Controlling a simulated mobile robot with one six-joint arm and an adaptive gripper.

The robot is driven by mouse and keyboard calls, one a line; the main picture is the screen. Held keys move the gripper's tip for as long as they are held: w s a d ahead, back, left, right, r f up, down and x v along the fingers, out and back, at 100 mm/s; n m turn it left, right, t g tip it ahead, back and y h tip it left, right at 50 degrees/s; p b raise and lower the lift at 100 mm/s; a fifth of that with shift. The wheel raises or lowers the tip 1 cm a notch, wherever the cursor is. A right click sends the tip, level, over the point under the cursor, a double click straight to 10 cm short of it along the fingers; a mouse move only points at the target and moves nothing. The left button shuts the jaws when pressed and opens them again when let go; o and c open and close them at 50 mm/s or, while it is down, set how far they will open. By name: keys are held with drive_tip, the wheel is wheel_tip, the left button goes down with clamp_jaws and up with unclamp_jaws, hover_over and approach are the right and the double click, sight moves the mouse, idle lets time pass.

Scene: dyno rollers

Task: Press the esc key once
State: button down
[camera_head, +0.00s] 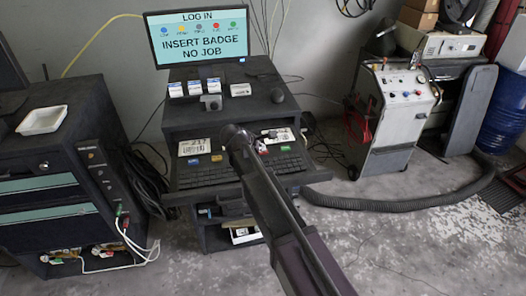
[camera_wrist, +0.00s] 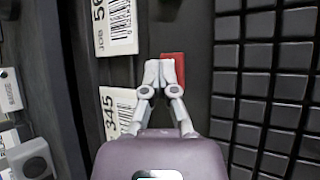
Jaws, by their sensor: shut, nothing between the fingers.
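The keyboard (camera_head: 285,164) is dark and lies on the pull-out shelf. My arm covers part of it in the head view. In the wrist view its dark keys (camera_wrist: 258,110) run down the right side. No key legend is readable, so I cannot tell which key is esc. My gripper (camera_wrist: 165,62) is shut and empty, its pale fingertips together left of the keys. A small red block or label (camera_wrist: 174,70) lies at the fingertips, partly covered by them. I cannot tell whether they touch it. In the head view the fingers are mostly hidden by my arm.
White number cards (camera_wrist: 117,25) lie left of the fingers in the wrist view. The monitor (camera_head: 202,40) reads "INSERT BADGE NO JOB". A mouse (camera_head: 277,95) sits on the upper shelf.

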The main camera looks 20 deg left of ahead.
drive_tip(key=shift+r+p, duration=0.65)
drive_tip(key=shift+r, duration=0.1)
wheel_tip(320, 180, up, 5)
drive_tip(key=p, duration=0.5)
idle(1.1)
